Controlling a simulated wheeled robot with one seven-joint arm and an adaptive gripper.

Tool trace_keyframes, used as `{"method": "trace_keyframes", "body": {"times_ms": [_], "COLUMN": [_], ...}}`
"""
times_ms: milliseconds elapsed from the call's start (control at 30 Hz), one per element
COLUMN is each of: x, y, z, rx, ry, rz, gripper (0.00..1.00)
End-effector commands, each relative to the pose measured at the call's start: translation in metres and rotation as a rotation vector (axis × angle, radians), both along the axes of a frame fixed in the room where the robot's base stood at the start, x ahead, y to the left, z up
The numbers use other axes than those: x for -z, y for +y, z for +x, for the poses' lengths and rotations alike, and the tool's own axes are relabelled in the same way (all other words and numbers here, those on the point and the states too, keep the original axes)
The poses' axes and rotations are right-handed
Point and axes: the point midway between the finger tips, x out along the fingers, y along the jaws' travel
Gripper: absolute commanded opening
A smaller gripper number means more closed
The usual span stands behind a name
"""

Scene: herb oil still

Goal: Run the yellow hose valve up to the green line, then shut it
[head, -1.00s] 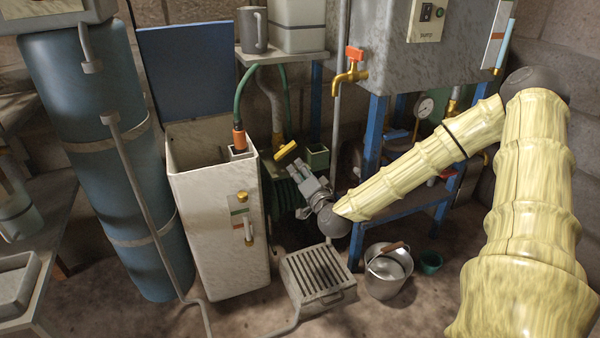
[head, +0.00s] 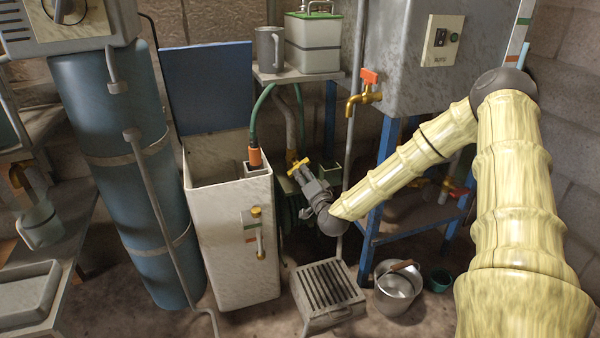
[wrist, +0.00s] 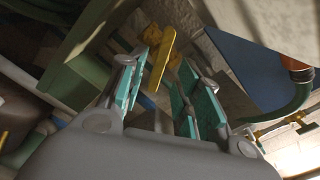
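The yellow hose valve handle (head: 299,164) sits behind the right side of the white tank (head: 232,235). My gripper (head: 307,180) is just below and in front of the handle. In the wrist view, the yellow handle (wrist: 161,60) stands between and beyond the teal-padded fingertips of my gripper (wrist: 157,85), which are apart; I see no clear grip on it. A green hose (head: 264,98) ends in an orange fitting (head: 254,158) at the tank's rim. The tank's front has a sight gauge (head: 260,242) beside a green line (head: 249,226) and a red mark. The liquid level is too small to read.
An orange-handled brass tap (head: 366,90) juts from the grey tank above my forearm. A slatted grate box (head: 327,293) and a metal bucket (head: 396,285) stand on the floor below. A blue cylinder (head: 125,170) stands left of the white tank.

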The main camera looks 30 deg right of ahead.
Motion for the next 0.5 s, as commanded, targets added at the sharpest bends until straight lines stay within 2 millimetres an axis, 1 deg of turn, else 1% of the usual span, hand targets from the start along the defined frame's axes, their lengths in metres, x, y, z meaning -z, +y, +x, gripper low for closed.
{"method": "trace_keyframes", "body": {"times_ms": [33,200,333,500], "x": [0.003,0.002,0.002,0.001], "y": [-0.002,-0.007,-0.01,-0.012], "z": [0.008,0.031,0.041,0.048], "rx": [0.0,0.0,0.001,0.0], "ry": [-0.001,-0.001,0.001,0.0], "rz": [-0.002,-0.002,-0.001,-0.001], "gripper": [0.34,0.34,0.34,0.34]}}
